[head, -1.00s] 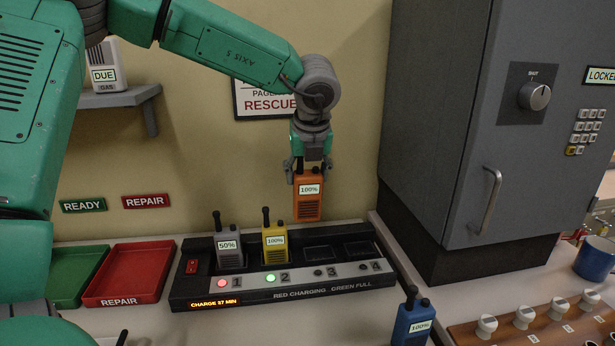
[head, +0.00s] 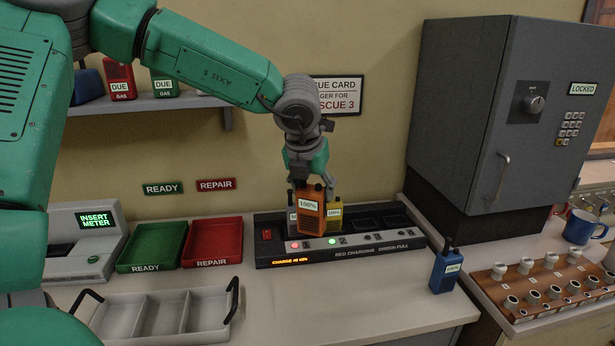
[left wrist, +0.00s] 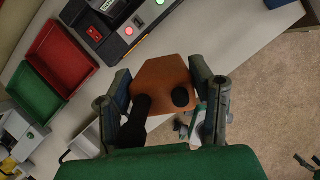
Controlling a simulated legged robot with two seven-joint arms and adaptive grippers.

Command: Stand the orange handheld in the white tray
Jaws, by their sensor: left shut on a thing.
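The orange handheld (head: 310,212), labelled 100%, is upright in the air in front of the charging rack. My left gripper (head: 309,184) is shut on its upper part; in the left wrist view the orange top (left wrist: 163,80) sits between the two fingers (left wrist: 165,105). The white tray (head: 165,312) has several compartments and black handles, and stands on the counter at the front left. Its compartments look empty. The handheld is above, behind and to the right of the tray. My right gripper is not in view.
The charging rack (head: 346,248) holds a yellow handheld (head: 334,222) and a grey one largely hidden behind the orange one. A green tray (head: 152,245) and a red tray (head: 213,240) lie behind the white tray. A blue handheld (head: 445,271) stands at the right. Counter right of the white tray is clear.

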